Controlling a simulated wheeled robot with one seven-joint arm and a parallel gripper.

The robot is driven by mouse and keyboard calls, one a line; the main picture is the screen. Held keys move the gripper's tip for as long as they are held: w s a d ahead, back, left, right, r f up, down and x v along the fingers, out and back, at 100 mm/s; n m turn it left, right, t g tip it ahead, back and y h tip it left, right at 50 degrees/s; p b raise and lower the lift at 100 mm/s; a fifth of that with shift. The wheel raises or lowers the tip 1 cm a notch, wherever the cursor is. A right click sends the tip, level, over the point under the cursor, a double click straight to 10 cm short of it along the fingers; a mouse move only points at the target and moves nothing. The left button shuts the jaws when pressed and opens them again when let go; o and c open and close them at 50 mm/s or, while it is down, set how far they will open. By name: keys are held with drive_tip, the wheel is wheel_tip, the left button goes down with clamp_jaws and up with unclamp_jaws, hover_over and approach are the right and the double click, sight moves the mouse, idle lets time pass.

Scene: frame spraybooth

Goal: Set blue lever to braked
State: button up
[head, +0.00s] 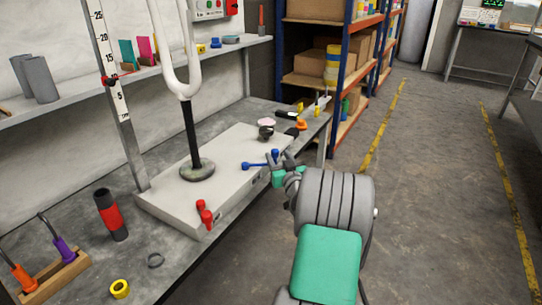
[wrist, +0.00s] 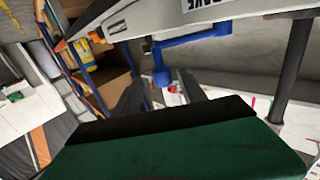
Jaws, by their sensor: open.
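The blue lever (head: 261,163) is on the right part of the pale grey box (head: 225,166), with its round knob close to my gripper (head: 285,165). In the wrist view the blue lever (wrist: 200,40) has a long arm running sideways and a short end pointing down toward the gap between my fingers (wrist: 160,92). My gripper is open at the box's right edge, with the lever's end in front of or between the fingers; I cannot tell if they touch it. A partly cut-off label (wrist: 207,4) sits near the lever, and its wording is not fully readable.
A red lever (head: 205,213) is on the box's front side. A white fork on a black post (head: 190,135) stands on the box. A black and red bottle (head: 110,214) and a yellow ring (head: 119,288) are on the bench. The floor (head: 430,170) to the right is clear.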

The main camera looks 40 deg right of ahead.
drive_tip(key=x, duration=0.6)
drive_tip(key=shift+a+b, duration=0.15)
drive_tip(key=shift+b, duration=0.25)
drive_tip(key=shift+w, duration=0.1)
drive_tip(key=shift+c, duration=0.6)
clamp_jaws()
